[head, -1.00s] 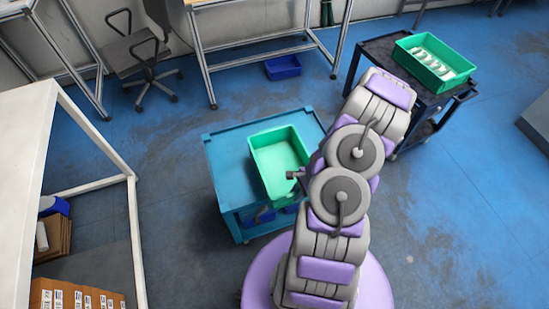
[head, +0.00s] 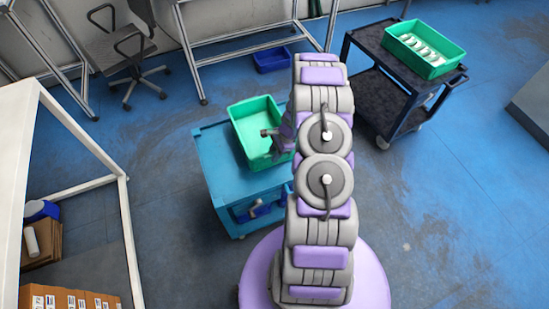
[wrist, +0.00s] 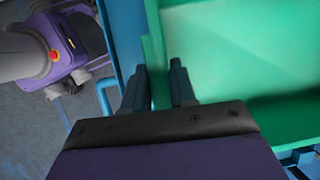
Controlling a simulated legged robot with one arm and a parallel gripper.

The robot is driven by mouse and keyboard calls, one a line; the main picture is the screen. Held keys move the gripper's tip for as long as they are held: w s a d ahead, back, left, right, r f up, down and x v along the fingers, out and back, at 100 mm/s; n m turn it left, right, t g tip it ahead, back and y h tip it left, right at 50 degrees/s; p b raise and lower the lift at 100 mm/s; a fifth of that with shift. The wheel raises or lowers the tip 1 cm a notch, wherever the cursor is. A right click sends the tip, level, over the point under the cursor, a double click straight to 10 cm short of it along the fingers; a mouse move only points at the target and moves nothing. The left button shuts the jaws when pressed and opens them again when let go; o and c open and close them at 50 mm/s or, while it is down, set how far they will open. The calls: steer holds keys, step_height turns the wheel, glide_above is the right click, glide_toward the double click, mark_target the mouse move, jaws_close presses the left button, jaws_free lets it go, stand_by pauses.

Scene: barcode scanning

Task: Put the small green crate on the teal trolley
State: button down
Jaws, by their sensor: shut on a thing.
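A small green crate (head: 246,135) is over the teal trolley (head: 219,176) in the head view, and looks empty. In the wrist view its green wall (wrist: 154,50) runs between the two dark fingers of my gripper (wrist: 164,86), which is shut on that wall. The crate's floor shows to the right of the fingers. My arm hides the crate's right side and much of the trolley's right part in the head view. I cannot tell whether the crate's bottom touches the trolley top.
A dark trolley (head: 365,94) at the back right bears another green crate (head: 460,51) with several white items. A white-framed shelf (head: 124,215) with cardboard boxes stands left. A blue bin (head: 272,61) lies under the rear table. Floor between the trolleys is clear.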

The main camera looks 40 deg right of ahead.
step_height(320, 180, down, 3)
steer(key=shift+f+b, duration=0.1)
steer(key=shift+b, duration=0.35)
steer(key=c, duration=0.9)
jaws_free()
steer(key=shift+s, duration=0.1)
